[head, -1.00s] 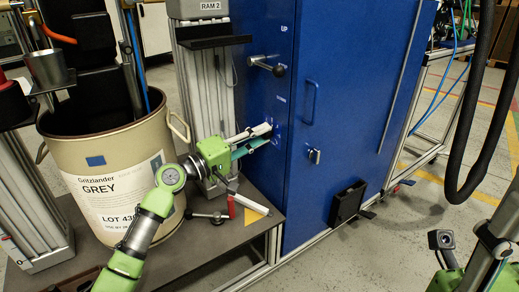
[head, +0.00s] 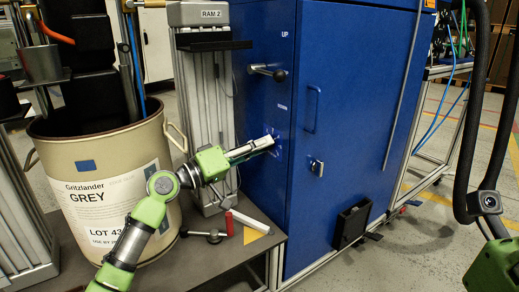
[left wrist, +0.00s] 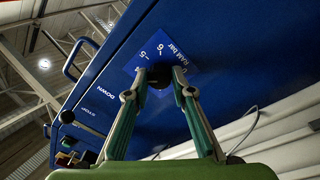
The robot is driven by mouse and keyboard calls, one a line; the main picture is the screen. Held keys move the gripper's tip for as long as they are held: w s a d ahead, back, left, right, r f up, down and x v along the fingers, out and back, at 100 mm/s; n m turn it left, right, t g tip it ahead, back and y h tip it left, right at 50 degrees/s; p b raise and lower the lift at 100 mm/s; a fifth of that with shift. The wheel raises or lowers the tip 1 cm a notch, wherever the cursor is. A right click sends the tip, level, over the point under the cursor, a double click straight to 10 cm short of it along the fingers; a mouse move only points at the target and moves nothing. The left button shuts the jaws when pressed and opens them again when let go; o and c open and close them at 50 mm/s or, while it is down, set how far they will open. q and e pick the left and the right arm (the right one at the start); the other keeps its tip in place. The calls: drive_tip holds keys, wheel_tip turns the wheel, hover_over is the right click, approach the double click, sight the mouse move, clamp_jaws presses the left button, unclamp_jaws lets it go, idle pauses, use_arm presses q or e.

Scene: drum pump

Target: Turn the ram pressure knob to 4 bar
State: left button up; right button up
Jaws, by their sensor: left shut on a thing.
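The ram pressure knob (left wrist: 160,80) is a small dark shape on the blue cabinet front, mostly covered by my left fingertips. My left gripper (left wrist: 160,72) is shut on it. In the head view, my left gripper (head: 268,143) reaches rightward to the blue cabinet (head: 262,195), and its fingers hide the knob. A blue dial label (left wrist: 180,52) reads "RAM bar", with 5 and 6 legible in the left wrist view. I cannot tell where the knob points. Of my right arm (head: 495,265), only a green part shows at lower right; its fingers are out of view.
A lever with a dark grip (head: 268,71) sticks out above the knob, between UP and DOWN. A beige drum (head: 105,180) stands left of my left arm. A door handle (head: 311,108) and latch (head: 317,167) are at right.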

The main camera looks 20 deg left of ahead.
use_arm(q)
drive_tip(key=shift+f, duration=0.1)
drive_tip(key=o, duration=1.1)
wheel_tip(320, 180, up, 10)
drive_tip(key=shift+r, duration=0.1)
drive_tip(key=shift+o, duration=0.2)
